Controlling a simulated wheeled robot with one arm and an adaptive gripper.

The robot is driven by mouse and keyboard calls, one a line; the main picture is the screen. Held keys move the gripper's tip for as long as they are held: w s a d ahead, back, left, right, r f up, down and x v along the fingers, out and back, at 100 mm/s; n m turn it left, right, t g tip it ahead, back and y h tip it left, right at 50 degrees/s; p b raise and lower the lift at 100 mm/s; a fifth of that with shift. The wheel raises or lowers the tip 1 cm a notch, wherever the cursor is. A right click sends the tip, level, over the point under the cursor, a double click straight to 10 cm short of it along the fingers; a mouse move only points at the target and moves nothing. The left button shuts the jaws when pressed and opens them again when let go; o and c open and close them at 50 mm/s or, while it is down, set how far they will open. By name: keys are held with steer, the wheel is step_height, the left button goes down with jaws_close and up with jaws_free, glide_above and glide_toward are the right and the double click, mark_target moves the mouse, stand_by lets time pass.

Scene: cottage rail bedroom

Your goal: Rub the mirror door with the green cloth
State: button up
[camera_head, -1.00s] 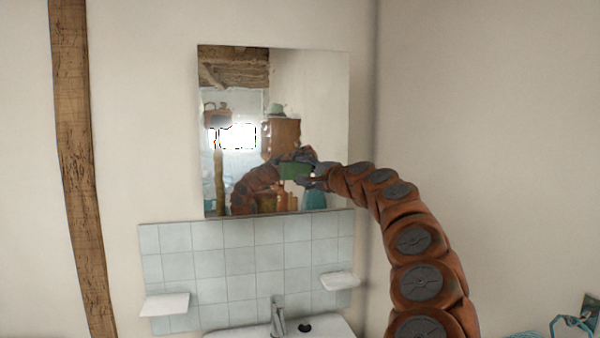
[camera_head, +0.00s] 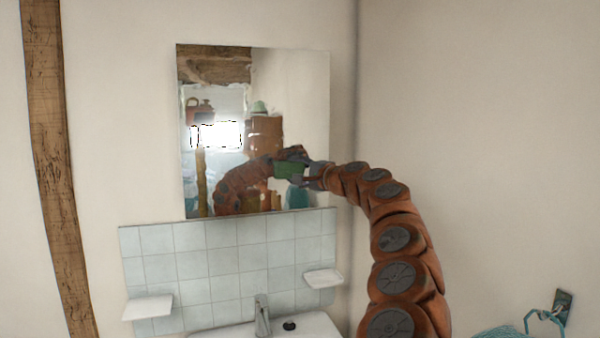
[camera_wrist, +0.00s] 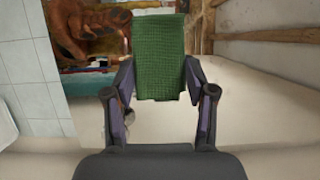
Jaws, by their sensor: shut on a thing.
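The mirror door (camera_head: 300,110) hangs on the wall above the tiles, and its surface reflects the room and my arm. My gripper (camera_head: 308,175) is in front of its lower right part. In the wrist view my gripper (camera_wrist: 160,88) is shut on the green cloth (camera_wrist: 158,50), which stands up flat between the fingers. In the head view the green cloth (camera_head: 289,169) shows at the mirror beside the gripper, partly mixed with its reflection. I cannot tell whether the cloth touches the glass.
Below the mirror are pale tiles (camera_head: 220,262), two white soap shelves (camera_head: 148,307) and a sink with a tap (camera_head: 262,315). A wooden beam (camera_head: 52,160) runs down the left wall. A teal towel (camera_head: 505,331) hangs at the lower right.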

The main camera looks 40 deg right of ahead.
mark_target(278, 172)
steer(key=shift+w+a+f+b, duration=0.1)
steer(key=shift+w+a+b, duration=0.2)
steer(key=shift+a, duration=0.5)
steer(key=shift+w+a+b, duration=0.1)
steer(key=shift+w+a, duration=0.3)
steer(key=shift+a, duration=0.45)
steer(key=shift+w+a+f+b, duration=0.15)
steer(key=shift+w+a, duration=0.2)
steer(key=shift+a, duration=0.45)
steer(key=shift+w+a+r, duration=0.1)
steer(key=shift+w+a, duration=0.25)
steer(key=shift+a, duration=0.55)
steer(key=shift+w+a+r, duration=0.1)
steer(key=shift+w+a, duration=0.3)
steer(key=shift+a, duration=0.45)
steer(key=shift+w+a, duration=0.35)
steer(key=shift+a, duration=0.55)
steer(key=shift+s+a, duration=0.25)
steer(key=shift+s, duration=0.65)
steer(key=shift+s+a, duration=0.2)
steer(key=shift+s, duration=0.1)
steer(key=shift+s+a+b, duration=0.2)
steer(key=shift+s+a, duration=0.15)
steer(key=shift+s, duration=0.45)
steer(key=shift+s+a+b, duration=0.2)
steer(key=shift+s+a, duration=0.1)
steer(key=shift+s, duration=0.5)
steer(key=shift+s, duration=0.1)
